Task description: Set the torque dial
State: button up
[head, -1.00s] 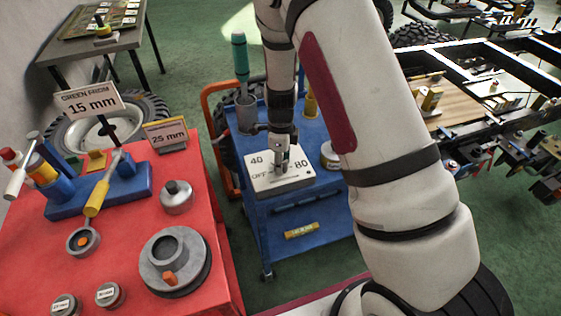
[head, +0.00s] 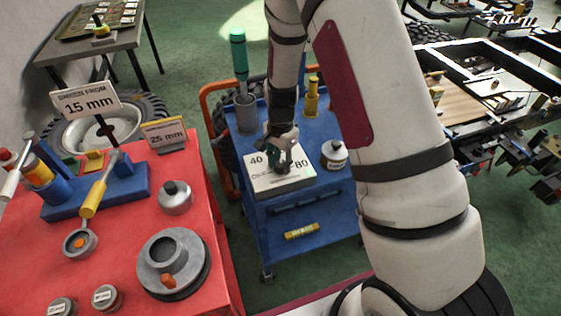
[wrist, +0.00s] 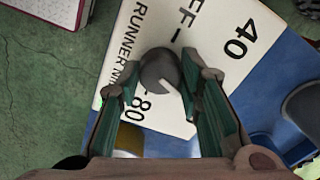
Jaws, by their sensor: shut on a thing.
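The torque dial (wrist: 160,68) is a round dark grey knob with a pale pointer stripe. In the wrist view the stripe points toward the lower right, away from the printed labels. My gripper (wrist: 160,80) is shut on the knob, with one green-padded finger on each side. In the head view my gripper (head: 284,160) comes down onto the panel (head: 270,187) on the blue cart and hides the knob.
The blue cart (head: 335,205) also holds a green-topped tool in a cup (head: 245,115), a yellow bottle (head: 311,98) and a white-labelled jar (head: 334,154). The red table (head: 120,255) with gauges and signs stands close on the left.

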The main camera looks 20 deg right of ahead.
aim_at(281, 163)
jog(key=n, duration=0.5)
jog(key=shift+n, duration=0.3)
jog(key=n+b, duration=0.1)
jog(key=n, duration=1.5)
jog(key=shift+n, duration=0.3)
jog(key=o, duration=1.2)
jog(key=shift+r, duration=0.1)
notch_tip(281, 163, up, 12)
jog(key=shift+f, duration=0.1)
